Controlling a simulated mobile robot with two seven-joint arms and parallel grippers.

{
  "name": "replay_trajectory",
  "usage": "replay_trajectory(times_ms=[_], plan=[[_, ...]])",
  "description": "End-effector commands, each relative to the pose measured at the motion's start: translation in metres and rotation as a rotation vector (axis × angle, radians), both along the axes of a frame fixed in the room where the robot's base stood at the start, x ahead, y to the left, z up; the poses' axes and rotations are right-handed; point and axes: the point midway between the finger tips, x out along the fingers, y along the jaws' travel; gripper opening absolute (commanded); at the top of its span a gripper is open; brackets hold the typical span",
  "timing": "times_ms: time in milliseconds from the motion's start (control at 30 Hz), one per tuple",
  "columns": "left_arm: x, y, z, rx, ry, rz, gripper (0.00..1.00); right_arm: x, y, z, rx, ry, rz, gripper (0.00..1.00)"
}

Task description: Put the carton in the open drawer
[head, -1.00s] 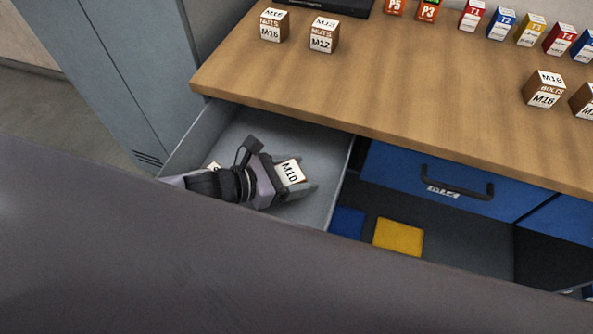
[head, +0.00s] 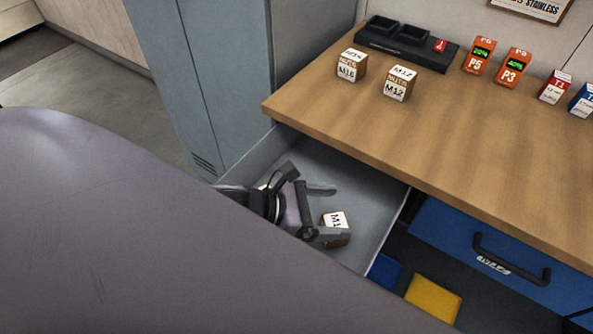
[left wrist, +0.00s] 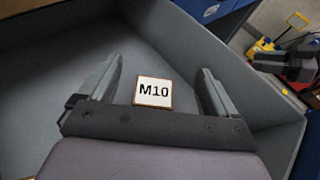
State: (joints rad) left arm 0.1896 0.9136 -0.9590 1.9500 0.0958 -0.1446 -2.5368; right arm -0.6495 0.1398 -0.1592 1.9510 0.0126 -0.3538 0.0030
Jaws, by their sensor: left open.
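The carton, a small box with a white top marked M10 (head: 336,220), is inside the open drawer (head: 385,213) under the workbench. In the left wrist view its white M10 face (left wrist: 153,91) points at the camera, with the grey drawer floor around it. My left gripper (head: 328,212) reaches down into the drawer. Its jaws are open, one finger on each side of the carton, with visible gaps in the left wrist view (left wrist: 160,72). The carton's lower part is partly hidden by a finger in the head view.
The wooden benchtop (head: 440,135) overhangs the drawer, with M16 (head: 351,66) and M12 (head: 397,84) boxes near its edge. A grey cabinet (head: 230,80) stands left of the drawer. A closed blue drawer (head: 455,235) and a yellow item (head: 433,298) lie to the right.

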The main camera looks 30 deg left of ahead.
Motion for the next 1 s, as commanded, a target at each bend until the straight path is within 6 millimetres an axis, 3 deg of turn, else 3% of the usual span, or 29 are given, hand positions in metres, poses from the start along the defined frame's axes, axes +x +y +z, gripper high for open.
replay_trajectory(times_ms=[400,1000], plan=[[-0.039,0.042,0.021,0.002,0.004,0.003,0.92,0.0,0.0,-0.007,0.0,0.002,0.0,0.43],[-0.051,0.054,0.031,0.001,0.001,0.0,0.92,-0.001,0.0,-0.008,-0.001,0.003,0.0,0.43]])
